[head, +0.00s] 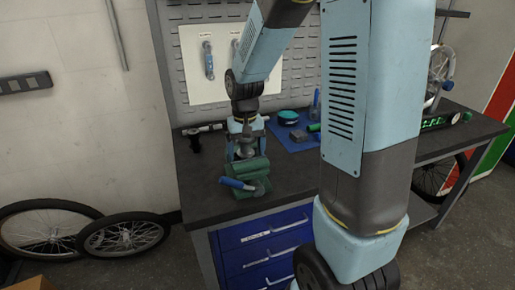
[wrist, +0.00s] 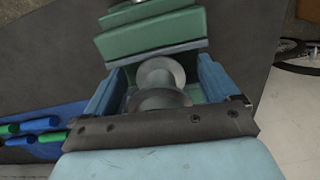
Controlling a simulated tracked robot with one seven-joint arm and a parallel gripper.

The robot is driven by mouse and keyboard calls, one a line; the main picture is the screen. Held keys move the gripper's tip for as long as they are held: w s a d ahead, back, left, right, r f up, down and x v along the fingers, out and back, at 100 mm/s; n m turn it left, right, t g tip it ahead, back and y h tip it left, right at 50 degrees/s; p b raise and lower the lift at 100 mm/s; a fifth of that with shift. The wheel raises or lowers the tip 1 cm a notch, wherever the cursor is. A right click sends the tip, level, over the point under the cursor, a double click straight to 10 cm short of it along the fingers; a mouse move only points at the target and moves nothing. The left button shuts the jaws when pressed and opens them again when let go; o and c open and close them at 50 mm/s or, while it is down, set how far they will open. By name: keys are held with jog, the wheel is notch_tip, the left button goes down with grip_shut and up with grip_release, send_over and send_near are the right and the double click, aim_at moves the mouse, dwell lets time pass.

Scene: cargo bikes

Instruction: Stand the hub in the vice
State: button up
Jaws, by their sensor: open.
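The green vice (head: 252,178), with a blue-gripped handle, is fixed near the bench's front edge; its green top (wrist: 150,35) fills the upper middle of the wrist view. The silver-grey hub (head: 243,152) is at the vice, just under my gripper (head: 246,142). In the wrist view the hub (wrist: 162,78) shows two round flanges, between the two blue fingers of my gripper (wrist: 160,88). My fingers are open, one on each side of the hub. Green vice metal shows beside the hub. The hub's lower end is hidden, so I cannot tell how it is seated.
The dark bench top (head: 205,180) has clear room left of the vice. A blue mat (head: 290,137) with several small items lies behind, to the right. A dark-ended tool (head: 196,140) lies at the back left. A pegboard (head: 193,25) rises behind.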

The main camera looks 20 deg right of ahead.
notch_tip(320, 180, up, 13)
jog(key=shift+r, duration=0.1)
jog(key=shift+s+r, duration=0.15)
jog(key=shift+r, duration=0.2)
jog(key=s+d+r+t, duration=0.2)
jog(key=s, duration=0.7)
jog(key=s+d+r+t, duration=0.1)
jog(key=s+r+t, duration=0.2)
jog(key=s, duration=0.6)
jog(key=shift+s+d+n+t, duration=0.3)
jog(key=shift+d+n, duration=0.05)
jog(key=shift+n, duration=0.05)
jog(key=shift+c, duration=0.5)
